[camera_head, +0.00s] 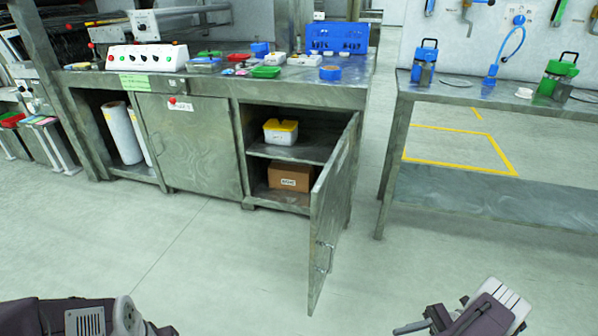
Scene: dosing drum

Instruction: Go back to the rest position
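Part of my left arm shows at the bottom left edge; its gripper fingers are not visible. My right gripper (466,314) is partly in view at the bottom right, cut off by the frame edge. Its fingers are not clear enough to tell open from shut, and I see nothing held in it. Both arms are low, in front of the open floor and apart from the furniture.
A metal cabinet bench (190,150) stands ahead, its right door (330,215) swung open toward me. Inside are a yellow-lidded white container (281,134) and a cardboard box (290,177). A metal table (500,98) holds green and blue drums at right. The near floor is clear.

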